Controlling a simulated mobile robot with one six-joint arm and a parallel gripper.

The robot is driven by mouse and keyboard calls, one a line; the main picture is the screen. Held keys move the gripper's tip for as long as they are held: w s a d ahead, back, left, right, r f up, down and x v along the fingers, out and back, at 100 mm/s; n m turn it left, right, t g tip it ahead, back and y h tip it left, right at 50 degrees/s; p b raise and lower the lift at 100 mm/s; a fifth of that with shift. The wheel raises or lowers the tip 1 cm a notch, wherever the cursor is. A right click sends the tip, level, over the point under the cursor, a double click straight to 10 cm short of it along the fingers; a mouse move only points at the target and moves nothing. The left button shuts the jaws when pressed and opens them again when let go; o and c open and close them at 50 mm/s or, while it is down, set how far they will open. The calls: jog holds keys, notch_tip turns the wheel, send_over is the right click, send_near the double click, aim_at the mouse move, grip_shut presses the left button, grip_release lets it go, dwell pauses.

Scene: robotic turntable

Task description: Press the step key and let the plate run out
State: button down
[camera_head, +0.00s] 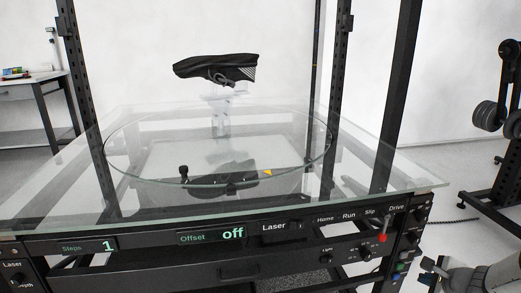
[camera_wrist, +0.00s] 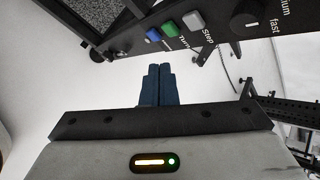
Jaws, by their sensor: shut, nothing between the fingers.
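The grey step key (camera_wrist: 196,21), labelled Step, sits on the dark control panel at the top of the wrist view. It also shows small at the right of the console in the head view (camera_head: 402,254). My gripper (camera_wrist: 160,68) is shut and empty, its blue fingers pointing at the panel. The fingertips are apart from the step key, below and left of it in the wrist view. The round glass plate (camera_head: 120,165) lies level in the frame, with a yellow marker (camera_head: 268,172) at its near edge.
A green key (camera_wrist: 168,29) and a blue key (camera_wrist: 153,35) sit beside the step key. A speed knob (camera_wrist: 246,14) is to the right. The Steps display (camera_head: 90,246) reads 1; the Offset display (camera_head: 212,236) reads off. A red-tipped drive lever (camera_head: 383,237) stands near the console's right corner.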

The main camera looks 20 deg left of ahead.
jog(key=s+a+r+n+g+y, duration=0.2)
jog(key=s+a+r+n+g, duration=0.25)
jog(key=s+a+n, duration=0.5)
jog(key=s+d+r+n+g+h, duration=0.1)
jog(key=s+d+n+h, duration=0.2)
jog(key=s, duration=0.5)
jog(key=s+d+r+n+g+h, duration=0.1)
jog(key=s+d+n+h, duration=0.1)
jog(key=s+d+n, duration=0.3)
jog(key=s+n, duration=0.1)
jog(key=s, duration=0.2)
jog(key=shift+s+h, duration=0.2)
jog(key=shift+h, duration=0.2)
